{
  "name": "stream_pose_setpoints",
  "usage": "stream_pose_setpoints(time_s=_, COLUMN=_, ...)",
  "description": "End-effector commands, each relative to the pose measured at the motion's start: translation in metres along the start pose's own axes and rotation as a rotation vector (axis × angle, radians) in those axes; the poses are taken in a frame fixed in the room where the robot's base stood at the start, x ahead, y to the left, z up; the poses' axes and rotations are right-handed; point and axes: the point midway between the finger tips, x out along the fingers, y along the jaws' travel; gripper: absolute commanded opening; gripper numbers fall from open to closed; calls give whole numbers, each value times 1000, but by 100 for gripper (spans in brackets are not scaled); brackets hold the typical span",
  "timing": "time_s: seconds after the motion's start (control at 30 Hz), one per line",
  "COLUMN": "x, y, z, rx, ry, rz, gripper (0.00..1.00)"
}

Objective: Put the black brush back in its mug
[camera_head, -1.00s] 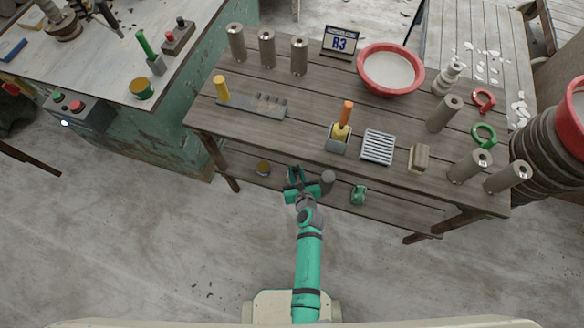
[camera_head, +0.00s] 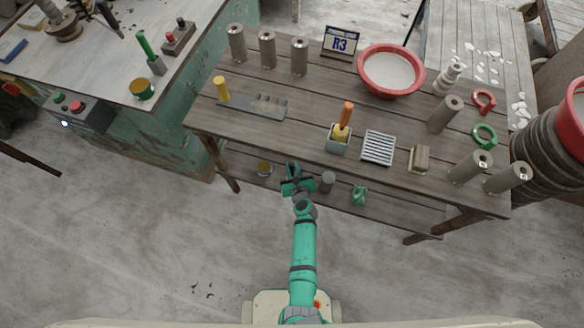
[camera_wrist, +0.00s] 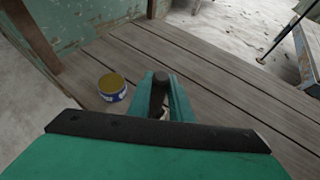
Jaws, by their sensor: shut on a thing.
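My gripper (camera_head: 294,170) is over the lower shelf, near its front edge. In the wrist view its two teal fingers (camera_wrist: 161,97) are shut on a dark upright piece, which looks like the black brush (camera_wrist: 160,82). Its lower part is mostly hidden by the fingers and wrist. A green mug-like thing (camera_head: 358,195) stands on the lower shelf to the right. A dark grey cylinder (camera_head: 327,182) is between it and my gripper. I cannot tell for sure which is the brush's mug.
A small can with a yellowish top (camera_head: 264,168) stands on the lower shelf to the left; it also shows in the wrist view (camera_wrist: 112,88). The tabletop (camera_head: 300,135) overhangs the shelf. It bears a pot with an orange-handled tool (camera_head: 338,142) and a red bowl (camera_head: 390,92).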

Motion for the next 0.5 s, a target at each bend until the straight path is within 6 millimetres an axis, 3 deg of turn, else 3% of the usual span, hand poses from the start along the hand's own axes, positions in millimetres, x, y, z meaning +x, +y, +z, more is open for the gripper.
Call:
stream_pose_setpoints(time_s=0.43, x=3, y=-1, z=-6, rx=1, ry=1, rz=-2, gripper=0)
stream_pose_setpoints(time_s=0.47, x=2, y=-1, z=-6, rx=0, ry=1, rz=-2, gripper=23)
stream_pose_setpoints(time_s=0.5, x=2, y=-1, z=-6, rx=-1, ry=1, rz=-2, gripper=33)
